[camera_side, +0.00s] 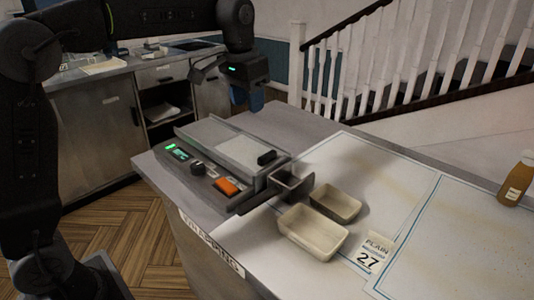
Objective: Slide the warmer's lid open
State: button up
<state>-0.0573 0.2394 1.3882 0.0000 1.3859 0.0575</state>
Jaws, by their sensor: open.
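The warmer (222,181) is a low grey metal box on the counter. Its front panel carries a green display, a dark knob and an orange switch. A flat pale lid (238,148) lies on its top, with a small black handle (267,157) near the right end. How far the lid covers the opening is hard to tell. My gripper (246,104) is open and empty, above and behind the warmer's far edge. It is apart from the lid and the handle. Its fingertips are dark and partly hard to make out.
A small dark metal bin (291,188) adjoins the warmer's right end. Two beige trays (335,203) (313,232) stand beside it, near a card reading "PLAIN 27" (374,252). A sauce bottle (516,182) stands at far right. The white counter top between is mostly clear.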

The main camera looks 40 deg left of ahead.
jog(key=g, duration=0.1)
send_near(267, 154)
notch_tip(267, 154, down, 10)
jog(key=shift+w+r, duration=0.1)
jog(key=shift+w, duration=0.05)
dwell(0.3)
grip_shut()
dwell(0.4)
